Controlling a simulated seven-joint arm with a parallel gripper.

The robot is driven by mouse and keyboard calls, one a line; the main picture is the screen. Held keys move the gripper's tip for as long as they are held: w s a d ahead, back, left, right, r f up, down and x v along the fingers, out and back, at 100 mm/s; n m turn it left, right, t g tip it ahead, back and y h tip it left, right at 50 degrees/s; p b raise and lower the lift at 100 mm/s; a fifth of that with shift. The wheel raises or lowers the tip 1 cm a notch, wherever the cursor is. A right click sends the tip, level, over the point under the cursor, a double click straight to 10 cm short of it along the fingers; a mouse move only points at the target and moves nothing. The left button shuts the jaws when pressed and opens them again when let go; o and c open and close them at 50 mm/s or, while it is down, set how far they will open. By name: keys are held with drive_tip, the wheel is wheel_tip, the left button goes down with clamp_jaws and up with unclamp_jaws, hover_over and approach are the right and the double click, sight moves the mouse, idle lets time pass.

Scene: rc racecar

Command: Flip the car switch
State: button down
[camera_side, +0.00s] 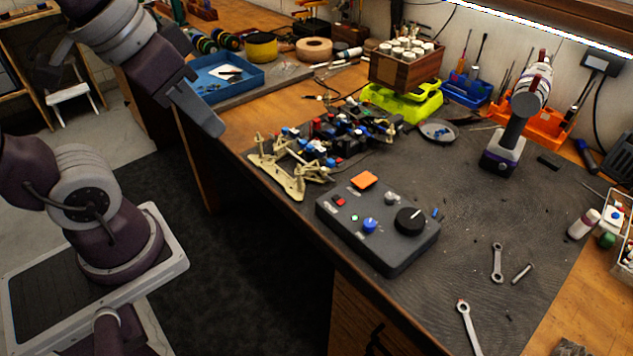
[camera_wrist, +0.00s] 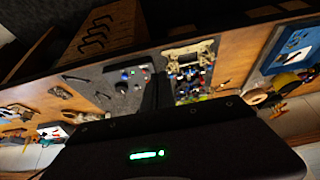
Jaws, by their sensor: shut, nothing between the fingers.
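The RC car (camera_side: 330,140) is an open chassis with beige end plates and red, blue, black and white parts. It lies on the dark mat at the bench's front edge and also shows in the wrist view (camera_wrist: 188,70). I cannot make out a separate switch on it. A dark control box (camera_side: 380,225) with a black dial, blue knob, orange pad and small red button sits right of the car; it also shows in the wrist view (camera_wrist: 128,85). My gripper (camera_side: 213,127) is shut and empty, raised left of the car near the front edge, touching neither object.
A blue tray (camera_side: 226,75) stands at the back left. A wooden crate (camera_side: 404,66) sits on a lime-green stand (camera_side: 402,100) behind the car. A drill (camera_side: 515,125) stands farther right. Wrenches (camera_side: 497,262) lie at the front right. The mat right of the control box is mostly clear.

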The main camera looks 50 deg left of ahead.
drive_tip(key=shift+s+f, duration=0.25)
drive_tip(key=shift+s, duration=0.35)
drive_tip(key=shift+s+f, duration=0.25)
drive_tip(key=shift+s, duration=0.3)
drive_tip(key=w+a+r+m+g, duration=0.1)
drive_tip(key=w+r+m+g, duration=0.15)
drive_tip(key=w+m, duration=1)
drive_tip(key=w+a+f+m+g, duration=0.1)
drive_tip(key=w+f, duration=0.3)
drive_tip(key=w, duration=0.5)
drive_tip(key=w+a+f+m+g, duration=0.1)
drive_tip(key=w+f+m, duration=0.3)
drive_tip(key=w, duration=0.5)
drive_tip(key=shift+a+f+g, duration=0.3)
drive_tip(key=shift+f+g, duration=0.05)
drive_tip(key=shift+f, duration=0.3)
